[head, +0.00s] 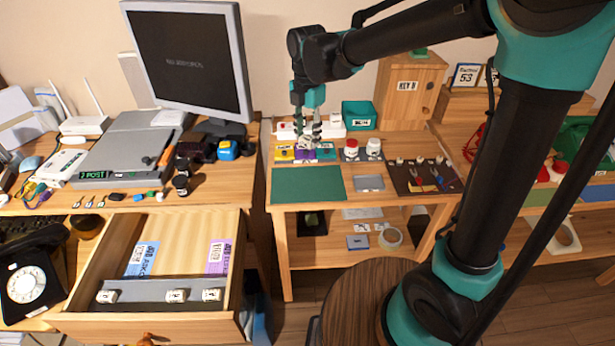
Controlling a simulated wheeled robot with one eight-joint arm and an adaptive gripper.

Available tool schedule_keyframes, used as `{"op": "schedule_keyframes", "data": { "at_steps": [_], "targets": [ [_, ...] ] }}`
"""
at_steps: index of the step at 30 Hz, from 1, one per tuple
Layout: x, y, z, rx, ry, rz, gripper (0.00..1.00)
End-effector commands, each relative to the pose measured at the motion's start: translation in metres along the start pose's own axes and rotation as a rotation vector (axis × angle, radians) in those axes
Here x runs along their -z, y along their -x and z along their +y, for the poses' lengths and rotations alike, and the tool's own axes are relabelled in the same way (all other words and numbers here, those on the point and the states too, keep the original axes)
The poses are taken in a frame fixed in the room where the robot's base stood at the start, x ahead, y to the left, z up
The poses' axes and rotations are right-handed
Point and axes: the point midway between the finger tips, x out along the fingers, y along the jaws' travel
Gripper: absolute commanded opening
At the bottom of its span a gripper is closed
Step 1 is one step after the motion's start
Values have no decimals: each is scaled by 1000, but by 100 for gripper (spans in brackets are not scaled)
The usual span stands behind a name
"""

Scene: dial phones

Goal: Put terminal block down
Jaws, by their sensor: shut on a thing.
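My gripper (307,140) points down over the back left of the middle table. It is shut on a small pale thing between its fingertips, which I take to be the terminal block (305,143). The fingers hide much of the block, and its exact shape is too small to tell. Just beneath are a yellow pad (284,153), a purple pad (305,156) and a green pad (327,154) in a row. The block is over or at the purple one. I cannot tell whether it touches it.
A teal box (359,114) and wooden cabinet (410,92) stand behind right. Red-topped and white jars (351,147) stand to the right. The green mat (308,184) in front is clear. An open drawer (170,230) is left.

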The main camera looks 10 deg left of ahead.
Motion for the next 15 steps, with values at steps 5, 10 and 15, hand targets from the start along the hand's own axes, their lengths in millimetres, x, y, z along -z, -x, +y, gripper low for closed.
{"op": "schedule_keyframes", "data": {
  "at_steps": [5,10,15],
  "targets": [
    [0,-45,0,0,-2,0,19],
    [-1,-84,0,0,-2,0,19],
    [-1,-108,0,0,-3,0,19]
  ]
}}
